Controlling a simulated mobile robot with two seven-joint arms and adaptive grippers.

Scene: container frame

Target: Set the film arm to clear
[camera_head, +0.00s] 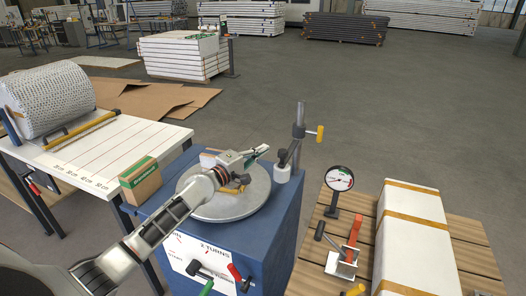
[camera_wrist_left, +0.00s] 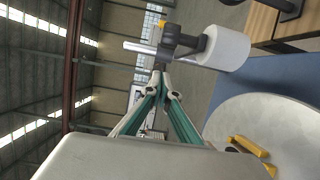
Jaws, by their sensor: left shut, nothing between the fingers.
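The film arm shows as an upright metal post (camera_head: 299,125) at the back right of the blue machine (camera_head: 270,240), with a yellow-ended handle (camera_head: 320,132) and a small white roll (camera_head: 282,174) on a dark bracket. In the left wrist view the white roll (camera_wrist_left: 228,48), dark bracket and metal rod (camera_wrist_left: 140,46) are close ahead. My left gripper (camera_head: 264,150) is shut and empty, above the round grey turntable (camera_head: 225,212). Its green fingers (camera_wrist_left: 160,72) meet just by the rod and bracket; I cannot tell whether they touch. My right gripper is out of view.
Yellow pieces (camera_wrist_left: 248,146) lie on the turntable. At right, a wooden pallet holds a dial gauge (camera_head: 339,179), a red-handled clamp (camera_head: 354,232) and a long white strapped box (camera_head: 412,240).

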